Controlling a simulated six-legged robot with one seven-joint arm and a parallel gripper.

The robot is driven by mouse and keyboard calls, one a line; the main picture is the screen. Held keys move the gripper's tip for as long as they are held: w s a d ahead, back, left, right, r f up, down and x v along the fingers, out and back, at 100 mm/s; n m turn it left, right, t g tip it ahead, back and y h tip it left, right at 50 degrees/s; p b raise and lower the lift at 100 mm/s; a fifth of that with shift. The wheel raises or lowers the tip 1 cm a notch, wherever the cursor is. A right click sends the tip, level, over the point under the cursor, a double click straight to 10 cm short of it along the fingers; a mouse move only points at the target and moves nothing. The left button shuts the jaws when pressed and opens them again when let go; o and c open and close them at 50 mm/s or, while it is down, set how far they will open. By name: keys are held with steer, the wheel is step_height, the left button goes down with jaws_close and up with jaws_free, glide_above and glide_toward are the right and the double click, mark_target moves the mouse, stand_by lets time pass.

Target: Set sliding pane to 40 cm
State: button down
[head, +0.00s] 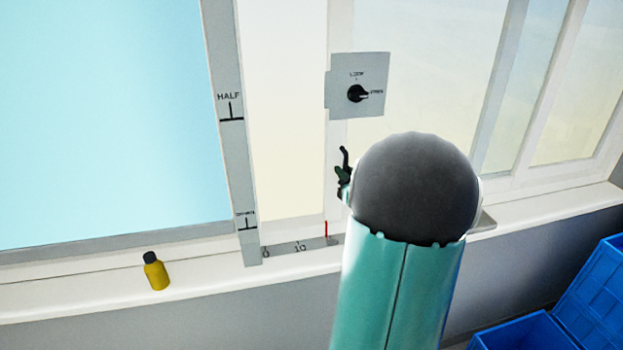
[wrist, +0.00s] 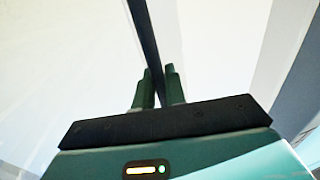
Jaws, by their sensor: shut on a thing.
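The sliding pane (head: 430,50) has a pale vertical frame at its left edge. A black handle (head: 344,156) stands on that frame, partly hidden by my arm. My gripper (head: 343,178) is at the handle. In the wrist view, the two green fingers of my gripper (wrist: 159,88) are closed around the dark bar of the handle (wrist: 144,32). On the sill a scale (head: 282,249) shows 0 and 10. A red pointer (head: 326,230) stands right of the 10 mark; my arm hides the scale further right.
A grey plate (head: 343,94) carries a black rotary knob (head: 357,93), turned toward the right-hand label. A yellow bottle (head: 156,273) stands on the sill at left. Blue crates (head: 519,332) are at lower right. A post marked HALF (head: 231,135) stands left of the opening.

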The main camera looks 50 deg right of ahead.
steer(key=s+d, duration=0.6)
steer(key=d, duration=0.3)
steer(key=s+d, duration=0.6)
steer(key=d, duration=0.2)
steer(key=shift+d, duration=0.4)
steer(key=c, duration=1.8)
jaws_free()
steer(key=shift+w, duration=0.1)
steer(key=v, duration=1.4)
